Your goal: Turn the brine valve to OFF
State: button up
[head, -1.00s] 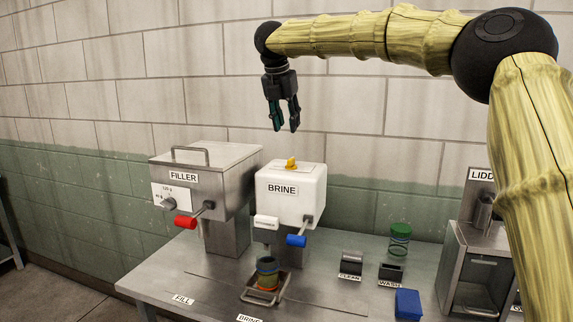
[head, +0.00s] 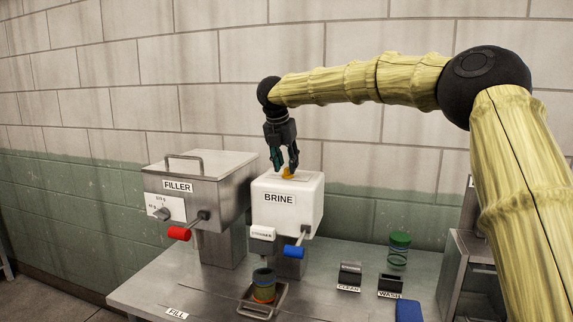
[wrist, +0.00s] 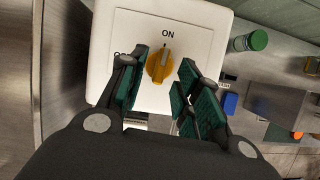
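The brine valve is a yellow knob (wrist: 159,66) on the top plate of the white BRINE box (head: 297,212). In the wrist view its pointer is toward the ON mark, and the OFF label to the left is partly covered by a finger. The knob also shows in the head view (head: 288,173), partly behind the fingers. My gripper (head: 284,168) points down over the box top. In the wrist view my gripper (wrist: 160,82) is open, with green-padded fingers on either side of the knob, apart from it.
The steel FILLER (head: 205,180) stands left of the box. A blue-handled lever (head: 294,252) sticks out in front. A jar (head: 263,287) stands in a tray below. A green-lidded jar (head: 399,250) and the CLEAN and WASH holders are to the right.

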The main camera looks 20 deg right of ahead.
jog(key=shift+x, duration=0.8)
grip_shut()
